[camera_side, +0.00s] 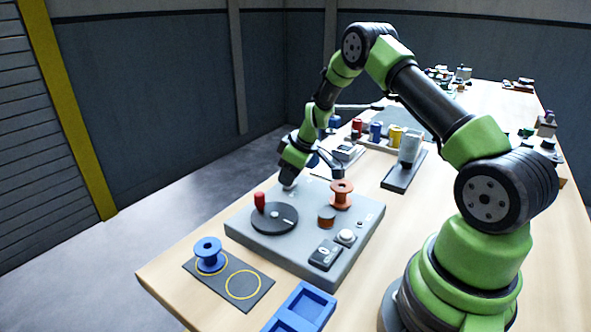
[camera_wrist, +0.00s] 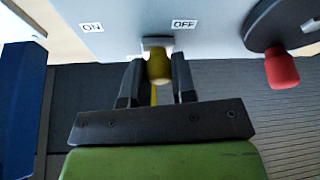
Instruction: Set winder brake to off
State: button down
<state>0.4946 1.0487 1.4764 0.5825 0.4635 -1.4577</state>
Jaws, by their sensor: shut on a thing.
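The winder (camera_side: 285,252) is a grey box with a dark disc and red crank handle on top. In the wrist view, its panel carries an ON label (camera_wrist: 91,27) and an OFF label (camera_wrist: 184,24). The winder brake lever (camera_wrist: 158,68) has a yellow knob at a pale bracket, between the labels and nearer OFF. My gripper (camera_wrist: 157,88) is shut on it, one dark finger on each side. In the side view, my gripper (camera_side: 289,183) is at the winder's far edge, and the brake lever is hidden there.
The red crank handle (camera_side: 259,202) stands on the disc, near my gripper in the wrist view too (camera_wrist: 281,70). An orange spool (camera_side: 341,192) stands on the winder. A blue spool (camera_side: 209,254) is on a dark mat; a blue tray (camera_side: 310,302) is in front.

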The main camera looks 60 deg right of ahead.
jog(key=shift+a, duration=0.35)
jog(key=c, duration=0.9)
grip_release()
jog(key=shift+c, duration=0.2)
jog(key=shift+d, duration=0.1)
jog(key=v, duration=1)
jog(key=s+a+r+m, duration=0.1)
jog(key=s+a+r, duration=0.2)
jog(key=a+r, duration=0.5)
jog(key=s+a+r+m+t, duration=0.1)
jog(key=s+a+r+m, duration=0.1)
jog(key=s, duration=0.4)
jog(key=s+a+r+m+t, duration=0.1)
jog(key=s+a+r, duration=0.2)
jog(key=s+a, duration=0.2)
jog(key=s+a+r+m+t+y, duration=0.1)
jog(key=s+a+r+m, duration=0.1)
jog(key=s, duration=0.5)
jog(key=shift+a+r+m, duration=0.3)
jog(key=shift+a+r, duration=0.45)
jog(key=shift+a, duration=0.45)
